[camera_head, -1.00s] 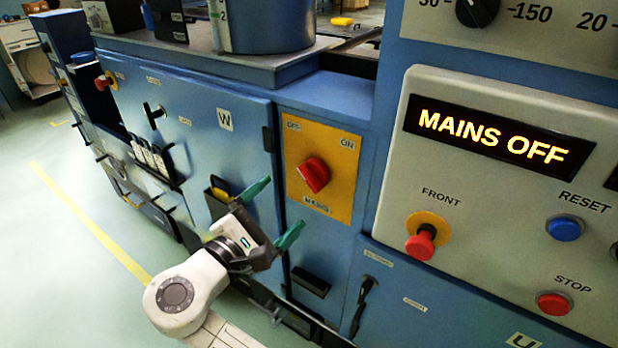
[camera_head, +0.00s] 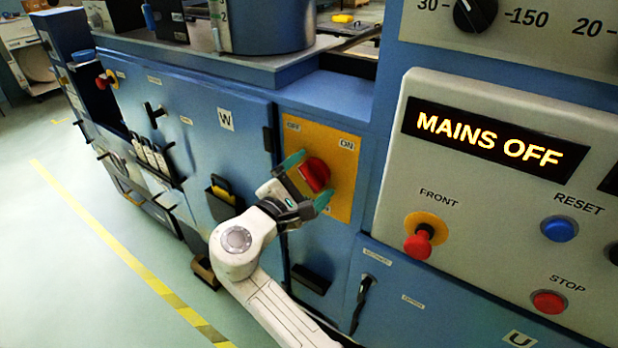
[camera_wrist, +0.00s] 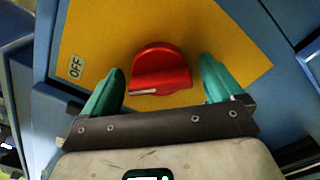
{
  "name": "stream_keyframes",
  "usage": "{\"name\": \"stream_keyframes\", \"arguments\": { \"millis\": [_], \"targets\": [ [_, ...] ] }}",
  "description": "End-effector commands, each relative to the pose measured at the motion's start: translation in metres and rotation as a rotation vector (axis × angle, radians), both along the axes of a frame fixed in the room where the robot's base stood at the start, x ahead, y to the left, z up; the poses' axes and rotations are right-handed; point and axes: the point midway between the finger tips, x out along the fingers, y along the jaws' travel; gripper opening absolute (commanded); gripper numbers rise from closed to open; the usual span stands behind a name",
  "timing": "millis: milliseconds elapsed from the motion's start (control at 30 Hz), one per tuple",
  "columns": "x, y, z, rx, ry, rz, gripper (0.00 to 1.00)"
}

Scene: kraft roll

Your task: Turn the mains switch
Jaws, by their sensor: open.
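The mains switch is a red rotary knob (camera_head: 314,174) on a yellow plate (camera_head: 343,183) marked OFF at left and ON at right. In the wrist view the red knob (camera_wrist: 160,68) shows a white mark pointing toward the OFF label (camera_wrist: 76,68). My gripper (camera_head: 308,178) is open at the knob, with one green fingertip on its upper left and one on its lower right. In the wrist view my gripper (camera_wrist: 163,85) has a finger on each side of the knob, with gaps visible. The display (camera_head: 487,137) reads MAINS OFF.
A red FRONT button (camera_head: 418,245) on a yellow collar, a blue RESET button (camera_head: 559,229) and a red STOP button (camera_head: 549,302) sit on the panel at right. A black lever (camera_head: 362,300) stands below the plate. A holder (camera_head: 221,194) is on the door at left.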

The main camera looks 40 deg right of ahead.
Motion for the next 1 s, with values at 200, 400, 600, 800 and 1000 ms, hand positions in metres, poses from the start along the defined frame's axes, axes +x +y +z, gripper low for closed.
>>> {"name": "stream_keyframes", "arguments": {
  "millis": [200, 400, 600, 800, 1000],
  "targets": [
    [0.0001, 0.0004, 0.0001, 0.000, 0.000, 0.000, 0.78],
    [0.0000, 0.0005, 0.0002, 0.000, -0.001, 0.000, 0.59],
    [-0.0001, 0.0005, 0.0001, 0.000, 0.000, 0.000, 0.40],
    [-0.0002, 0.0006, -0.0004, 0.002, -0.009, 0.000, 0.38],
    [-0.0003, 0.0005, -0.0016, 0.013, -0.069, 0.000, 0.38]
  ]
}}
